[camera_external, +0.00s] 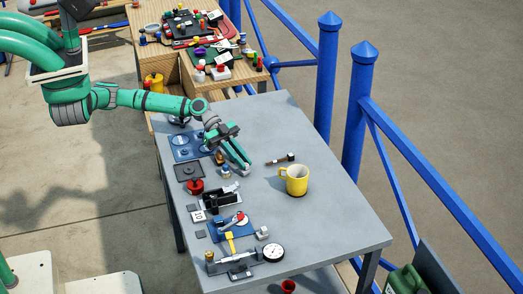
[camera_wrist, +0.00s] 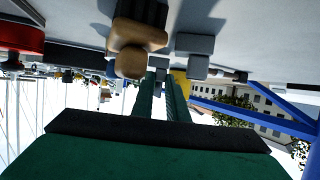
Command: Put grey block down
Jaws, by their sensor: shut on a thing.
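My gripper (camera_external: 246,167) is low over the left-middle part of the grey table (camera_external: 325,226), tilted downward, with its green fingers close together. In the wrist view my gripper (camera_wrist: 161,76) is shut on a small grey block (camera_wrist: 158,62), which shows only partly between the fingertips. The outside view does not show the block clearly. Whether it touches the table cannot be told.
A yellow mug (camera_external: 297,181) and a hammer-like tool (camera_external: 281,159) lie right of my gripper. A red round part (camera_external: 196,186), a black fixture (camera_external: 221,198) and a dial gauge (camera_external: 273,252) crowd the left side. The table's right front is clear.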

